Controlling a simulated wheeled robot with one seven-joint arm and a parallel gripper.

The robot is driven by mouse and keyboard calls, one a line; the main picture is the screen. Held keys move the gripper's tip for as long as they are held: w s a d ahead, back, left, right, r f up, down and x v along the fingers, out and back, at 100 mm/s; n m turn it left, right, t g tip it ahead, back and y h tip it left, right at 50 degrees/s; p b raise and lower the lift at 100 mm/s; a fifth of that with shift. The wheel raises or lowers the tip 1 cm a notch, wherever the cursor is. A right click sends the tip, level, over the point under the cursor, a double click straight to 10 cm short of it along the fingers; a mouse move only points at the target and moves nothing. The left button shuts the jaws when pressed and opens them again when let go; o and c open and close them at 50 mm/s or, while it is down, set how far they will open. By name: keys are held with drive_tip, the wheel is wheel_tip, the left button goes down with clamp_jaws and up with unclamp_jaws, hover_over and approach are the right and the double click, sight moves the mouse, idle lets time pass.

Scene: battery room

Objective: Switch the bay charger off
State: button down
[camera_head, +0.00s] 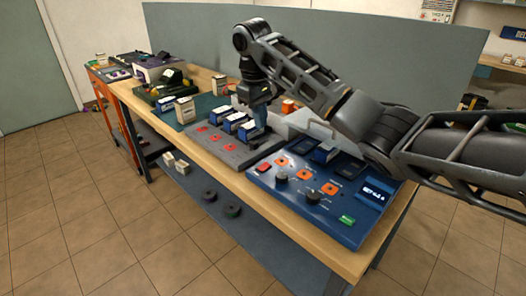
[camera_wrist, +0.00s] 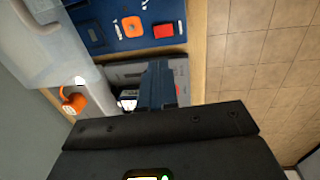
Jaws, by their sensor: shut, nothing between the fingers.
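A blue charger panel (camera_head: 300,205) lies on the bench at the front right. It has orange squares, black knobs (camera_head: 313,196), a red switch (camera_head: 264,168), a green switch (camera_head: 347,221) and a lit display (camera_head: 376,193). My gripper (camera_head: 262,122) is shut and empty over the back of the grey panel, apart from the blue panel. The wrist view shows the blue panel (camera_wrist: 108,40) and its red switch (camera_wrist: 163,31) at the top.
An orange object (camera_wrist: 72,100) and a clear bin (camera_head: 310,122) stand behind the panels. A green mat and boxes (camera_head: 185,110) are farther left on the bench. A grey partition (camera_head: 370,75) runs behind. The lower shelf holds dark discs (camera_head: 232,210). The tiled floor in front is clear.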

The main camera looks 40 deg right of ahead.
drive_tip(key=shift+d, duration=0.1)
idle(0.3)
drive_tip(key=b, duration=0.6)
hover_over(266, 164)
drive_tip(key=f, duration=0.7)
drive_tip(key=a+f, duration=0.1)
drive_tip(key=f, duration=0.2)
drive_tip(key=shift+f, duration=0.4)
drive_tip(key=shift+d+f+p, duration=0.15)
drive_tip(key=shift+f+p, duration=0.15)
drive_tip(key=shift+p, duration=0.2)
drive_tip(key=shift+d+f, duration=0.15)
drive_tip(key=shift+f, duration=1.1)
